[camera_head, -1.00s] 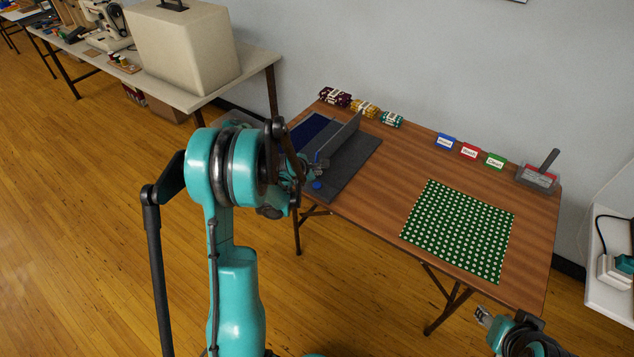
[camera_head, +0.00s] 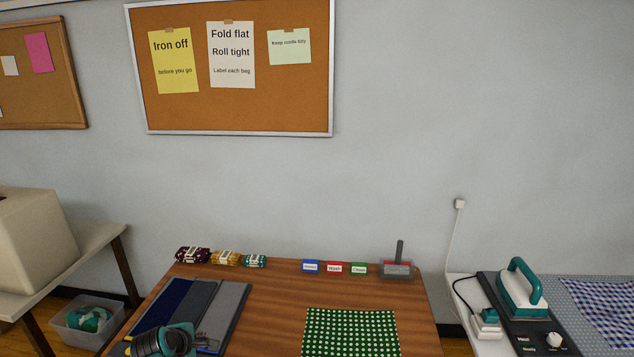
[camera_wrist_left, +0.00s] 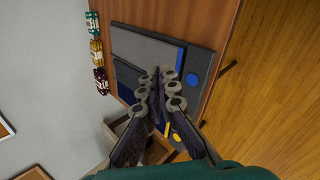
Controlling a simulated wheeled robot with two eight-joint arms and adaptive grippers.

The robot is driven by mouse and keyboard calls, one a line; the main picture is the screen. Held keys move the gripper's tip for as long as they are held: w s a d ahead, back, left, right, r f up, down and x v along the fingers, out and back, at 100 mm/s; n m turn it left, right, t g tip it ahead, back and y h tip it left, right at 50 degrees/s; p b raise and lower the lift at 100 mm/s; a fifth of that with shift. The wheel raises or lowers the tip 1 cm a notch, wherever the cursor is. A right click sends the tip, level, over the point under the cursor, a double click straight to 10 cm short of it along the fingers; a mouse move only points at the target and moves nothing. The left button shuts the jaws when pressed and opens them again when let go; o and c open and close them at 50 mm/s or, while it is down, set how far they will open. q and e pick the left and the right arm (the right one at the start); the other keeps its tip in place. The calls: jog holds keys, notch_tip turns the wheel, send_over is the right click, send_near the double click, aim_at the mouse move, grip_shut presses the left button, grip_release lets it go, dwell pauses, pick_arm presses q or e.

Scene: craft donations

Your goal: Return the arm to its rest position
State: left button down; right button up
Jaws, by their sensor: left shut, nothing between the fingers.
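My left arm (camera_head: 163,343) shows at the bottom left of the head view, in front of the folding board. In the left wrist view my left gripper (camera_wrist_left: 158,75) is shut and empty, its fingertips together over the board. The folding board (camera_head: 236,307) has grey and dark blue panels and lies on the brown table; it also shows in the left wrist view (camera_wrist_left: 195,62), with a round blue button (camera_wrist_left: 192,79). The arm hides its near left part. My right gripper is out of view.
A green dotted cloth (camera_head: 352,333) lies flat on the table (camera_head: 275,290). Rolled bundles, such as the maroon one (camera_head: 192,254), sit along the back edge with small labels (camera_head: 334,267) and a grey-handled tool (camera_head: 398,268). An iron (camera_head: 520,288) stands on the right.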

pick_arm(q)
jog(key=s+d+r+m, duration=0.2)
jog(key=s+d+m, duration=0.2)
jog(key=s+m, duration=0.3)
jog(key=s+d+r+m+g, duration=0.1)
jog(key=s+d+r+m, duration=0.1)
jog(key=s+d+m, duration=0.3)
jog(key=s+d+r+m, duration=0.2)
jog(key=s+d+m, duration=0.3)
jog(key=s+m, duration=0.3)
jog(key=s, duration=0.4)
jog(key=shift+m, duration=0.4)
dwell(0.5)
